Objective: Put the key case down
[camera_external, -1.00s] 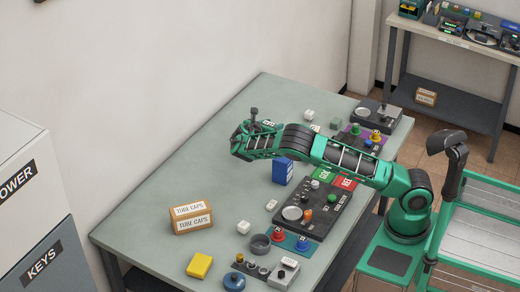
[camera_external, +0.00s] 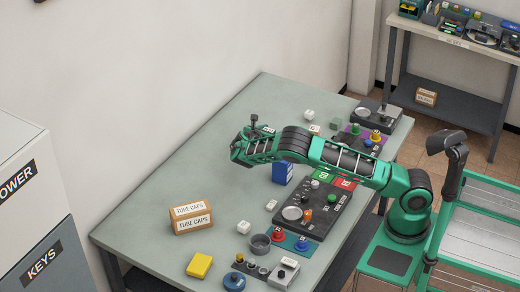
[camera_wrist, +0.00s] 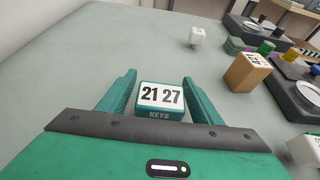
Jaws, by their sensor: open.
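The key case (camera_wrist: 160,97) is a small teal box with a white top label reading "21 27" and "KEYS" on its near side. In the wrist view it sits between the two teal fingers of my gripper (camera_wrist: 162,92), which is open around it. In the external view my gripper (camera_external: 238,152) is over the far left part of the grey-green table (camera_external: 150,185). I cannot make out the key case there for certain. Whether its underside touches the table is hidden.
A blue box (camera_external: 282,172) stands beneath my forearm. A wooden block (camera_wrist: 243,75) and a white cube (camera_wrist: 197,38) lie ahead to the right in the wrist view. A tube caps box (camera_external: 191,217) is nearer the front. The table left of my gripper is clear.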

